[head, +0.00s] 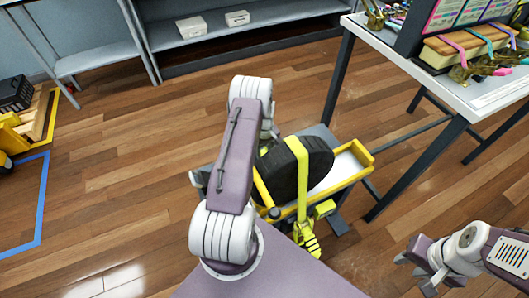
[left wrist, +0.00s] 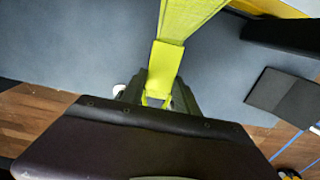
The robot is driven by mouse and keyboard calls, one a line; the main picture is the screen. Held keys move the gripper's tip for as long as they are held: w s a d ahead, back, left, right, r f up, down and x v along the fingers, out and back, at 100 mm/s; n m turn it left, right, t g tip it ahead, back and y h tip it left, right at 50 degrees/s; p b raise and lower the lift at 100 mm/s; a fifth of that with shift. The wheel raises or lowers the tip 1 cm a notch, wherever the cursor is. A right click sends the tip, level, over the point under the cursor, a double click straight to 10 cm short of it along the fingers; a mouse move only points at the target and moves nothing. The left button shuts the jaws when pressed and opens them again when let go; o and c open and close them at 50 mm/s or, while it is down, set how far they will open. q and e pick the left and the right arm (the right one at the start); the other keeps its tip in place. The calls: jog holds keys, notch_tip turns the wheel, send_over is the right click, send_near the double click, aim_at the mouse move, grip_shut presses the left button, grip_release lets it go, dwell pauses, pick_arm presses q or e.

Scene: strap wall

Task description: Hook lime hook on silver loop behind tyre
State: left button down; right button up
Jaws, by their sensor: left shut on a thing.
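The black tyre (head: 318,160) stands on a wheeled cart with a yellow rail (head: 345,182), with a lime strap (head: 302,175) over it. A lime ratchet (head: 308,238) hangs at the strap's near end. In the left wrist view my left gripper (left wrist: 157,101) is shut on the lime hook (left wrist: 163,68) at the end of a lime strap (left wrist: 188,16); the hook's tip is partly hidden between the fingers. My arm hides most of this gripper in the head view. I cannot make out the silver loop. My right gripper (head: 412,270) is open and empty, right of the cart.
A white table (head: 455,75) with straps and a display stands at the right, its dark legs close to the cart. Grey shelves (head: 260,35) line the back. A yellow pallet (head: 38,118) is at far left. Wood floor left of the cart is clear.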

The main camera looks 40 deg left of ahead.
pick_arm(q)
jog(key=shift+r, duration=0.1)
dwell(0.3)
jog(key=shift+s+d+f+p, duration=0.15)
jog(key=shift+s+d+p, duration=0.25)
jog(key=shift+d, duration=0.25)
jog(key=shift+s+d+f+p, duration=0.1)
jog(key=shift+s+d+p, duration=0.15)
jog(key=shift+d+p, duration=0.35)
jog(key=shift+d, duration=0.2)
jog(key=c, duration=0.8)
grip_release()
jog(key=shift+s, duration=0.1)
jog(key=shift+c, duration=0.2)
